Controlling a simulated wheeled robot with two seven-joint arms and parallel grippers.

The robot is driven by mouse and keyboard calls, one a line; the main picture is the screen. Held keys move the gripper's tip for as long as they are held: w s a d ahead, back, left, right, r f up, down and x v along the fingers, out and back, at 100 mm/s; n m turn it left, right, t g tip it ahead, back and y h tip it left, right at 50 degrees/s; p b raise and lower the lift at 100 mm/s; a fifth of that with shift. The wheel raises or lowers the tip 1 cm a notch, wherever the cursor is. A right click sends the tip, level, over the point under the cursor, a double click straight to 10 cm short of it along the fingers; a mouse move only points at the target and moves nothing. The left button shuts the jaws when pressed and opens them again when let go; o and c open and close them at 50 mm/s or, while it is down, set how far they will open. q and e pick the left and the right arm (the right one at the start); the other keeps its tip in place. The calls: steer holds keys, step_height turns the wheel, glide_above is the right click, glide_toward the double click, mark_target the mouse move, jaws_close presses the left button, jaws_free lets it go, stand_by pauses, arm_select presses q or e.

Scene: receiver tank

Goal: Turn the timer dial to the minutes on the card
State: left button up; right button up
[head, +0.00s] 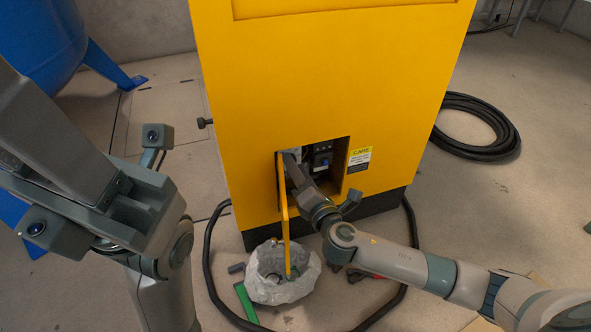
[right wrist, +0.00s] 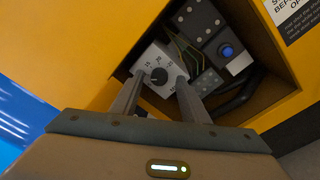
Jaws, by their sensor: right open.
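The timer dial is a round black knob (right wrist: 159,76) on a pale grey box with printed numbers, inside the recess of the yellow cabinet (head: 320,80). My right gripper (head: 290,160) reaches into this recess. In the right wrist view its open fingers (right wrist: 159,85) stand on either side of the knob; I cannot tell whether they touch it. The dial's pointer and numbers are too small to read surely. I cannot make out a card with minutes. My left wrist (head: 120,205) is close at the left; its fingers do not show clearly.
The open yellow door (head: 283,205) stands left of the recess. A panel with a blue button (right wrist: 227,51) is beside the dial. A warning label (head: 359,159) is right of the opening. A plastic-lined bin (head: 285,294) and black hose lie below; a blue tank (head: 45,40) stands left.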

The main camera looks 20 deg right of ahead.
steer(key=shift+w, duration=0.35)
jaws_close()
steer(key=shift+m, duration=0.4)
steer(key=m, duration=0.8)
steer(key=shift+f+t, duration=0.15)
steer(key=shift+t, duration=0.15)
steer(key=shift+p, duration=0.3)
